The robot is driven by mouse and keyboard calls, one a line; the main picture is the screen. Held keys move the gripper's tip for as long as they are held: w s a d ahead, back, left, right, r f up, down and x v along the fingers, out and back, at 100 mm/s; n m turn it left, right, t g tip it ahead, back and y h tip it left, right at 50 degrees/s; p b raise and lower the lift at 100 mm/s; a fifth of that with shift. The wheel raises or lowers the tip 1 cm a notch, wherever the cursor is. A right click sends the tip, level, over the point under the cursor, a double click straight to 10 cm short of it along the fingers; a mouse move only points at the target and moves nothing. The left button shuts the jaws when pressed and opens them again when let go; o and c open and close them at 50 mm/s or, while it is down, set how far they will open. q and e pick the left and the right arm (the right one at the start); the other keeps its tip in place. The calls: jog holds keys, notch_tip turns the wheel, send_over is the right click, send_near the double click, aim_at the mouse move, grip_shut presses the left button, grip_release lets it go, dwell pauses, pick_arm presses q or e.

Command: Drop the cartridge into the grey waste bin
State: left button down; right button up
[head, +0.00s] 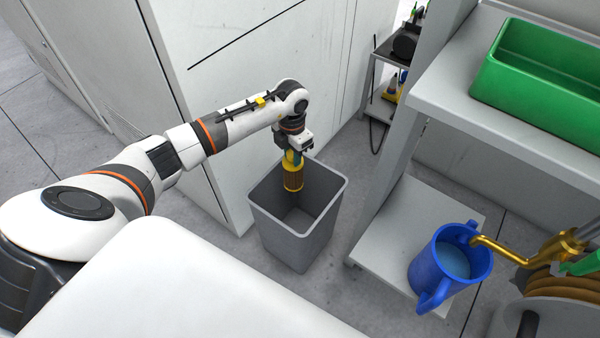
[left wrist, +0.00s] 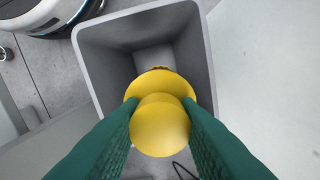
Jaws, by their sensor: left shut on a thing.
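The yellow cartridge (head: 293,179) hangs upright from my left gripper (head: 292,156), over the opening of the grey waste bin (head: 292,243). In the left wrist view the green fingers of my left gripper (left wrist: 161,112) are shut on the cartridge's yellow top (left wrist: 160,128), one on each side. The bin (left wrist: 100,65) shows around and beneath the cartridge there, and its visible floor is bare. The cartridge's lower end is hidden in the left wrist view. My right gripper is not in view.
A white cabinet wall (head: 255,60) stands behind the bin. To the right are a low grey shelf (head: 395,235), a blue jug (head: 430,268) holding liquid under a brass spout (head: 500,248), and a green crate (head: 535,85) on the upper shelf. A small cart (head: 385,95) stands behind.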

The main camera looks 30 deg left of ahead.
pick_arm(q)
jog(key=shift+f, duration=0.4)
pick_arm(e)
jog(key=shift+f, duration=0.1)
